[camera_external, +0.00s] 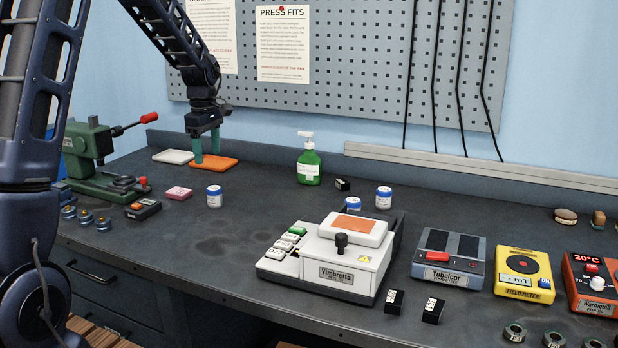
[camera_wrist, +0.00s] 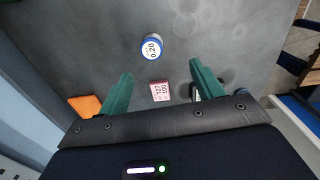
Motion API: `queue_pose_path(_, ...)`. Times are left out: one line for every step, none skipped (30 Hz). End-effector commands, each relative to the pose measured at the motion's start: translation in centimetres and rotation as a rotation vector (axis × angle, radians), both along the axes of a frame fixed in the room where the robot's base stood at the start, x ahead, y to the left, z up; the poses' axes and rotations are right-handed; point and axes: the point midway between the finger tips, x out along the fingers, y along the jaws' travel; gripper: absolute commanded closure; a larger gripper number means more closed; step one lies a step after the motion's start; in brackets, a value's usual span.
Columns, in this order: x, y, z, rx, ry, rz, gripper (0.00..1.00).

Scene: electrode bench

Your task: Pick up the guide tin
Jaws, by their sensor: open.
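No label in view reads "guide". A round white tin with a blue lid (camera_external: 214,196) stands upright at the back left of the bench. In the wrist view a blue-rimmed lid marked 0.20 (camera_wrist: 151,48) shows ahead of my fingertips. Two more blue-lidded tins stand farther right, one (camera_external: 383,197) behind the Vimbretta device and one (camera_external: 354,203) partly hidden by it. My gripper (camera_external: 206,152) is open, its green fingers pointing down near the orange pad. In the wrist view nothing is held between the fingers (camera_wrist: 160,74).
A pink labelled block (camera_external: 178,193) lies beside the left tin. The orange pad (camera_external: 214,163) and a white pad (camera_external: 173,156) lie at the back. A green press (camera_external: 95,155), a green pump bottle (camera_external: 308,164) and the Vimbretta device (camera_external: 350,275) stand around. Bench right of the left tin is clear.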

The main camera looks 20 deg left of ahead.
Motion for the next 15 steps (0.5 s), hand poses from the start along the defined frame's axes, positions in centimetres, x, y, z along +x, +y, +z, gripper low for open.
queue_pose_path(0.6, 0.3, -1.0, 0.000, 0.009, 0.028, 0.34)
queue_pose_path(0.9, 0.5, -1.4, -0.001, 0.013, 0.044, 0.34)
queue_pose_path(1.2, 0.7, -1.9, 0.000, 0.017, 0.063, 0.34)
queue_pose_path(1.4, 0.8, -2.2, -0.001, 0.019, 0.073, 0.34)
queue_pose_path(1.6, 0.9, -2.4, 0.000, 0.021, 0.082, 0.34)
queue_pose_path(1.8, 1.0, -2.7, 0.000, 0.023, 0.092, 0.34)
queue_pose_path(1.8, 1.0, -2.8, 0.000, 0.024, 0.097, 0.34)
queue_pose_path(1.9, 1.0, -3.0, -0.001, 0.024, 0.100, 0.34)
queue_pose_path(1.9, 1.0, -3.1, -0.001, 0.025, 0.103, 0.34)
queue_pose_path(1.9, 1.1, -3.3, -0.001, 0.025, 0.104, 0.34)
queue_pose_path(1.9, 1.0, -3.5, -0.001, 0.025, 0.104, 0.34)
queue_pose_path(1.9, 1.0, -3.9, -0.001, 0.026, 0.103, 0.34)
queue_pose_path(1.9, 1.0, -4.2, -0.001, 0.026, 0.103, 0.34)
queue_pose_path(1.9, 1.0, -4.6, -0.001, 0.026, 0.103, 0.34)
queue_pose_path(1.9, 1.0, -5.2, -0.001, 0.028, 0.103, 0.34)
